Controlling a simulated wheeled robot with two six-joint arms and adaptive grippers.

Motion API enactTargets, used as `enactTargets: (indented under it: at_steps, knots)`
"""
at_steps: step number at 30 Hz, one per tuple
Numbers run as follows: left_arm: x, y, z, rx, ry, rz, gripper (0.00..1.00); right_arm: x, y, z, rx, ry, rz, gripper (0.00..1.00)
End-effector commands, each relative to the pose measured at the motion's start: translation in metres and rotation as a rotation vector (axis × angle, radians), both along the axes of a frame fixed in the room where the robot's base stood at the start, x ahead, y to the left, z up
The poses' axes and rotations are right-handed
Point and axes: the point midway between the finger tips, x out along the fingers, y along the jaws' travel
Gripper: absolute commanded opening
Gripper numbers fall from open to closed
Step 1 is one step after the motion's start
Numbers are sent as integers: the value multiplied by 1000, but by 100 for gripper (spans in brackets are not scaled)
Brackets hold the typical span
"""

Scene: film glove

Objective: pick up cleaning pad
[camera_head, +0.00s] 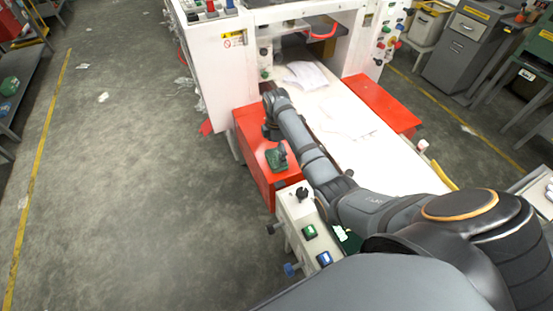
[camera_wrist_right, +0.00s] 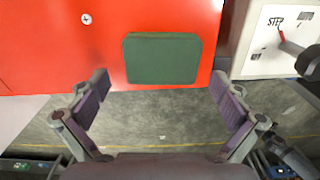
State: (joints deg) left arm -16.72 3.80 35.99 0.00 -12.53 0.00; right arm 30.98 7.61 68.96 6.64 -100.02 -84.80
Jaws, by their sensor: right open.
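The cleaning pad is a dark green rounded rectangular pad (camera_wrist_right: 162,59) lying flat on the red surface in the right wrist view. In the head view it shows small and green (camera_head: 277,159) on top of the red box beside the white machine. My right gripper (camera_wrist_right: 162,98) is open and empty. Its two fingers stand apart on either side of the pad's near edge, with the pad ahead of them and not between their pads. In the head view my right gripper (camera_head: 272,131) hangs near the pad, small and dark. My left gripper is not in view.
The red box (camera_head: 250,130) ends at an edge with open grey floor (camera_head: 130,170) to the left. A white control box (camera_wrist_right: 262,50) with a lever stands beside the pad. A white machine bed (camera_head: 375,150) lies to the right with crumpled film on it.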

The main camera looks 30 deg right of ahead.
Motion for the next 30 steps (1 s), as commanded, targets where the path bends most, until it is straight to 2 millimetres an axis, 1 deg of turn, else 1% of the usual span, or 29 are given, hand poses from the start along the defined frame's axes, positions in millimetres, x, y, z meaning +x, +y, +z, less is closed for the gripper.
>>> enactTargets:
  at_steps: [1,4,6,8,11,14,19,30]
  knots:
    - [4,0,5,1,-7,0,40,-2,1,-8,1,6,0,100]
    - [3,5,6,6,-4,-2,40,-3,1,-27,1,6,0,100]
    - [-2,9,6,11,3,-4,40,-3,1,-35,0,4,0,100]
    - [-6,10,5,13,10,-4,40,-3,1,-39,-1,2,0,100]
    - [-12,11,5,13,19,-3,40,-2,1,-40,-1,1,0,100]
    - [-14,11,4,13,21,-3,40,-2,1,-40,-1,1,0,100]
    - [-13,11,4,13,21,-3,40,-2,1,-40,0,1,0,78]
    - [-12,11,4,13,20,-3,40,-2,1,-39,-1,1,0,78]
